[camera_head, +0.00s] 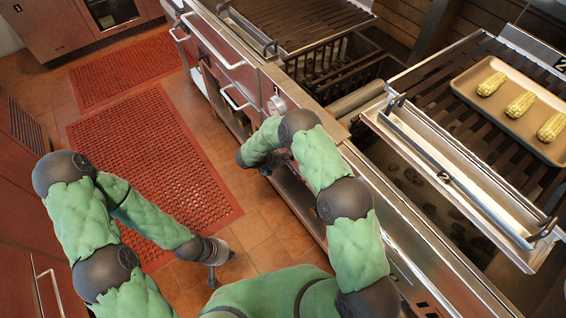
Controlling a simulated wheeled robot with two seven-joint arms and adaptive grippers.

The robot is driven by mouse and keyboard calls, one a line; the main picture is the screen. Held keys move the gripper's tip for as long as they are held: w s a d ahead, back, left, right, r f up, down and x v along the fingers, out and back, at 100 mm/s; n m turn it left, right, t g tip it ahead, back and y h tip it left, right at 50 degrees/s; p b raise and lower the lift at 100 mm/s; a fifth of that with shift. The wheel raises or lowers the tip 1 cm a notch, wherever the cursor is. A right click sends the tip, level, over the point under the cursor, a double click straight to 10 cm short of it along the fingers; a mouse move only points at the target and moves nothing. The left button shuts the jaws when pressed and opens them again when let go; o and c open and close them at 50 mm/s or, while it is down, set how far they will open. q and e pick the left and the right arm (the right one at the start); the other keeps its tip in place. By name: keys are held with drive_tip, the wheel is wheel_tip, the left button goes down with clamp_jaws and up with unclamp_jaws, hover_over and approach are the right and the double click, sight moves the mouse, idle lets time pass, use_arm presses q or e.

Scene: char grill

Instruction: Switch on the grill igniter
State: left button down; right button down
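The char grill's front panel (240,72) runs diagonally through the middle of the view. A round silver knob (277,104) sits on it, just beyond my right forearm; I cannot tell whether it is the igniter or how it is set. My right gripper (264,168) is in front of the panel, lower than the knob and apart from it in the picture. It is small and partly hidden by the arm, so its fingers cannot be made out. My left gripper (212,276) hangs over the tiled floor, well away from the grill, pointing down; its finger opening is unclear.
Silver handles (215,45) stick out from the grill front. A tray (490,112) with three corn cobs rests on the right grate (440,90). Red perforated mats (150,150) cover the floor left of the grill. A red cabinet (25,240) stands at left.

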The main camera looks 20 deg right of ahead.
use_arm(q)
drive_tip(key=shift+p, duration=0.35)
use_arm(e)
drive_tip(key=shift+r, duration=0.15)
use_arm(q)
drive_tip(key=shift+r, duration=0.2)
use_arm(e)
drive_tip(key=shift+r, duration=0.6)
